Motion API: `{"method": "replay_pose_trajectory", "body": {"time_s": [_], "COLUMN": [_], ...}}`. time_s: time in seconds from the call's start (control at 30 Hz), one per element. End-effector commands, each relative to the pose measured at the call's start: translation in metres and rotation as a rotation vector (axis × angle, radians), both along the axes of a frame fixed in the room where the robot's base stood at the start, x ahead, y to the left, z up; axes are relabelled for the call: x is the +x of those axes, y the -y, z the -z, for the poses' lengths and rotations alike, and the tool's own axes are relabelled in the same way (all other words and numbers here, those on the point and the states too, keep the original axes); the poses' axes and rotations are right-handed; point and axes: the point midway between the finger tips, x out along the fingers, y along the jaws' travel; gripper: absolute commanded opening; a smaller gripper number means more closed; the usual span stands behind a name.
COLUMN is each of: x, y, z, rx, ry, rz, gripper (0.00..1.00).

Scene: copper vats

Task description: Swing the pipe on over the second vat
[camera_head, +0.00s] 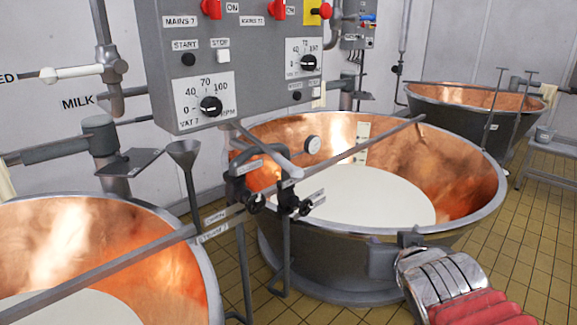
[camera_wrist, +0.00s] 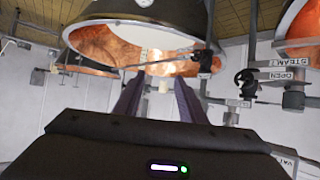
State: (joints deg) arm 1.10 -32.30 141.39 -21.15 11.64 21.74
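The middle copper vat (camera_head: 262,128), likely the second, holds white liquid and stands right of centre in the head view. A long thin bar-like pipe (camera_head: 372,146) crosses above it from the black-knobbed valves (camera_head: 256,203). A similar bar (camera_head: 100,272) crosses the left vat (camera_head: 180,222). A thick grey pipe (camera_head: 45,153) runs at the left near the MILK label. I cannot tell which one the task means. In the head view my chrome-and-red arm ends by the middle vat's near rim. In the wrist view my gripper (camera_wrist: 160,84) is open, its dark fingers apart with nothing visible between them.
A grey control box (camera_head: 225,60) with dials and red switches hangs above the valves. A funnel (camera_head: 184,150) and a small plate (camera_head: 128,161) stand between the left and middle vats. A third vat (camera_head: 480,122) is at the back right.

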Motion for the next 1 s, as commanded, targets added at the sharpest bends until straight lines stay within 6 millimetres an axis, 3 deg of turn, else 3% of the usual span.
{"method": "replay_pose_trajectory", "body": {"time_s": [0.2,0.5,0.67,0.87,1.0], "x": [-0.058,-0.137,-0.152,-0.152,-0.152], "y": [0.003,-0.021,-0.027,-0.027,-0.027], "z": [0.034,0.069,0.074,0.074,0.074], "rx": [-0.001,0.036,0.046,0.046,0.046], "ry": [-0.228,-0.506,-0.556,-0.558,-0.557], "rz": [0.022,-0.057,-0.083,-0.084,-0.083], "gripper": [0.37,0.37,0.37,0.37,0.31]}}
